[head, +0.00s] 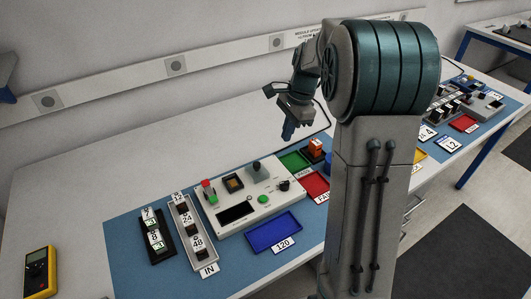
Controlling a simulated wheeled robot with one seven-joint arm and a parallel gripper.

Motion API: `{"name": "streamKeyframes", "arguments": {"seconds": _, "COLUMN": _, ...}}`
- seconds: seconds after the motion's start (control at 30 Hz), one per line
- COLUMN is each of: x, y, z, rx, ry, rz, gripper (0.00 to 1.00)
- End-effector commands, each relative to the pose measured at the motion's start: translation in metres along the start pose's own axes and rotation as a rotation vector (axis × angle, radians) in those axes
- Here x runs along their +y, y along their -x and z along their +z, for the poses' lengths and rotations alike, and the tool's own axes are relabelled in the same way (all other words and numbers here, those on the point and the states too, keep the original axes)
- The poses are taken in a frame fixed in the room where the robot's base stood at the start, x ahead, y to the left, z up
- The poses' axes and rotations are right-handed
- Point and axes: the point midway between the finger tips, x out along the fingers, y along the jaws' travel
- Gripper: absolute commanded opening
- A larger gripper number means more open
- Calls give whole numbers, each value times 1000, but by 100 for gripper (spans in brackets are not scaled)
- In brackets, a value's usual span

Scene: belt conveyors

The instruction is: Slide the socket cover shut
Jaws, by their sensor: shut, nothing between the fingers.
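My gripper (288,132) hangs fingers-down above the back of the workbench, behind the grey control panel (266,212). Its fingers are together and hold nothing. The panel carries a small square fitting with a dark, yellowish middle (233,183), a dark window (236,211), a red-and-green control (209,191) and a black knob. I cannot tell for certain which part is the socket cover, or whether it is open or shut. My gripper is apart from the panel, above and beyond its upper right edge. My arm hides part of the bench to the right.
Left of the panel stand a grey tray of numbered modules (209,257) and a dark rack (166,255). A blue tray (273,232) lies in front; green (294,159) and red trays lie right. A yellow meter (39,272) lies far left. The bench's back left is clear.

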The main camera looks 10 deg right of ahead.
Motion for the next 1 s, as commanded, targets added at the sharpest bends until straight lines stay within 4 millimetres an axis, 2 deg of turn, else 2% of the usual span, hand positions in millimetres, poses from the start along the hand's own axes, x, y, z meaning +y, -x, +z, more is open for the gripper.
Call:
{"name": "streamKeyframes", "arguments": {"seconds": 0.13, "x": -18, "y": -11, "z": -16, "rx": -28, "ry": -128, "rz": 13, "gripper": 0}}
{"name": "streamKeyframes", "arguments": {"seconds": 0.37, "x": -25, "y": -23, "z": -23, "rx": -43, "ry": -191, "rz": 20, "gripper": 0}}
{"name": "streamKeyframes", "arguments": {"seconds": 0.47, "x": -25, "y": -36, "z": -22, "rx": -43, "ry": -190, "rz": 21, "gripper": 0}}
{"name": "streamKeyframes", "arguments": {"seconds": 0.87, "x": -23, "y": -118, "z": -18, "rx": -43, "ry": -188, "rz": 22, "gripper": 0}}
{"name": "streamKeyframes", "arguments": {"seconds": 1.0, "x": -28, "y": -119, "z": 5, "rx": -42, "ry": -184, "rz": 19, "gripper": 0}}
